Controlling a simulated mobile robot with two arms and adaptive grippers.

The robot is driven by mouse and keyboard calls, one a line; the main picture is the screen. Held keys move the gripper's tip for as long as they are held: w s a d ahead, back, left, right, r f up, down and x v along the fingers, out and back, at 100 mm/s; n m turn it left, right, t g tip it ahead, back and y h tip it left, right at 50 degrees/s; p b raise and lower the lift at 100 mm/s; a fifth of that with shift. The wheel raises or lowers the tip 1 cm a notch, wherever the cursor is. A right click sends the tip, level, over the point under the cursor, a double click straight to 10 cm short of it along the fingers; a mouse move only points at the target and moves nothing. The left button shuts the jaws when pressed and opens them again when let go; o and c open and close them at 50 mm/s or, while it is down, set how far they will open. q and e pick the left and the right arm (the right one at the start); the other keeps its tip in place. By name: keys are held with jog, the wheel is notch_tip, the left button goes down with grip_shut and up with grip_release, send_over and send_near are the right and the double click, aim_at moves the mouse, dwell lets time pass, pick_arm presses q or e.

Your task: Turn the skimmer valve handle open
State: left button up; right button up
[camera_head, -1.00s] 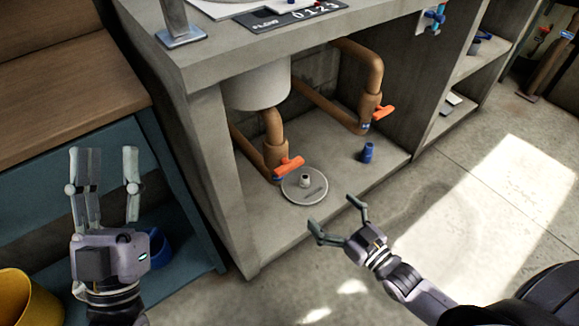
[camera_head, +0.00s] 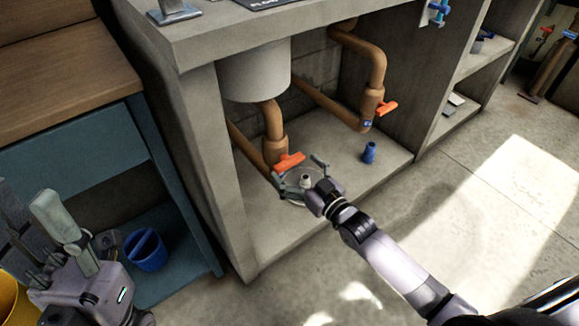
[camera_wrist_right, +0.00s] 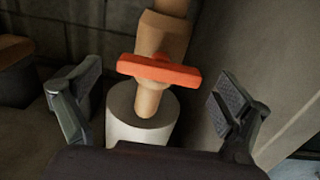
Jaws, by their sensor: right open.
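An orange valve handle (camera_head: 288,161) sits on a brown pipe (camera_head: 273,125) at the left inside the counter's opening. A second orange handle (camera_head: 387,108) is on the pipe further right. I cannot read which one is the skimmer valve. My right gripper (camera_head: 298,169) is open just in front of the left handle. In the right wrist view the orange handle (camera_wrist_right: 160,71) lies crosswise to its pipe, between my spread fingers (camera_wrist_right: 158,98), apart from both. My left gripper (camera_head: 28,200) is open and empty at the lower left.
A small blue cup (camera_head: 369,152) stands to the right. A white cylinder (camera_head: 255,75) hangs under the countertop. A blue bucket (camera_head: 146,250) stands on the left shelf.

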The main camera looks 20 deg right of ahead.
aim_at(287, 161)
jog(key=shift+b+x, duration=0.3)
jog(key=shift+x, duration=1.1)
jog(key=shift+c, duration=0.2)
jog(key=c, duration=1.1)
